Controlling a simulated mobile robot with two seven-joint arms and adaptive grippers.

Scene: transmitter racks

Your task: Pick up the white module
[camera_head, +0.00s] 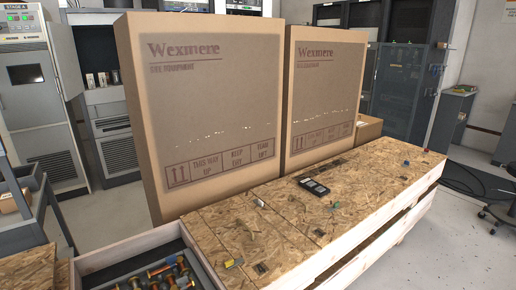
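I cannot make out a white module anywhere in the head view. A small black device (313,186) with grey details lies on the wooden crate top (290,235). Neither of my grippers is in view. The space behind the two big cartons is hidden.
Two tall cardboard cartons, a left one (215,95) and a right one (325,90), stand along the crate's back. Grey racks (30,90) stand behind. Floor is clear at right, before a chair (500,215).

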